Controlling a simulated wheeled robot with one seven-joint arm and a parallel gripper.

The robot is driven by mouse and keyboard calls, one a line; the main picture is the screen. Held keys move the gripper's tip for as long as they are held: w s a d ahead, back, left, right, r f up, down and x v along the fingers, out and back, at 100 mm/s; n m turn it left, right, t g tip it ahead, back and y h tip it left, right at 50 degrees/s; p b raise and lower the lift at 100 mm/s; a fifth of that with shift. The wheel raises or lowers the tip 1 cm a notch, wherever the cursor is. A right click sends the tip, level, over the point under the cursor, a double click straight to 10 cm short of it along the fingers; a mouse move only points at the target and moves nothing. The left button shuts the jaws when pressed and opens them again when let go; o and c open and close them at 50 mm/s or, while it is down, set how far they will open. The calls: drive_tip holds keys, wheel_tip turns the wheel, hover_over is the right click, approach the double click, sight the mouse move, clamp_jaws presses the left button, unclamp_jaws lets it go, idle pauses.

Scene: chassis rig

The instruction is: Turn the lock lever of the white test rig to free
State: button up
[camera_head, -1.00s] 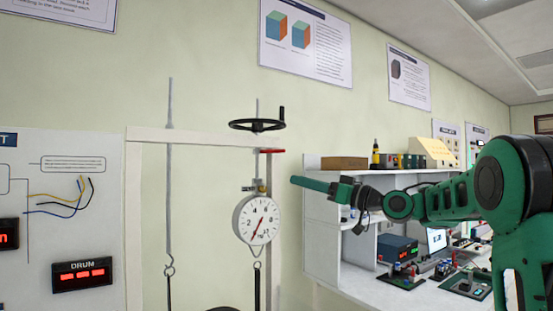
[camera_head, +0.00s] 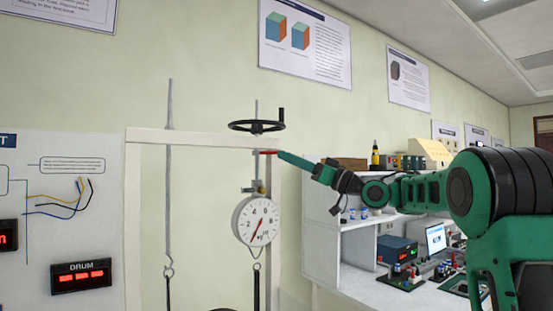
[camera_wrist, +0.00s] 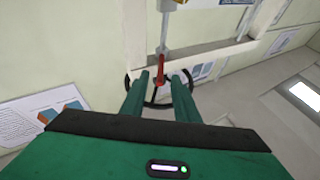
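The white test rig (camera_head: 205,137) stands at the left-centre in the head view, a frame with a top beam and posts. Its red lock lever (camera_head: 266,151) is at the beam's right end, below the black handwheel (camera_head: 257,125). My gripper (camera_head: 281,155) is at the lever's right side, fingers pointing left. In the wrist view the two green fingers (camera_wrist: 160,76) are apart, with the red lever (camera_wrist: 160,68) in the gap at their tips. Neither finger clearly touches it. The lever's pivot is partly hidden.
A round dial gauge (camera_head: 256,221) hangs just below the lever. A rod with a hook (camera_head: 169,200) hangs further left. A white shelf bench (camera_head: 322,240) with instruments stands behind and below my arm.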

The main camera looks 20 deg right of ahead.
sight(272, 153)
drive_tip(key=shift+x, duration=2.35)
clamp_jaws()
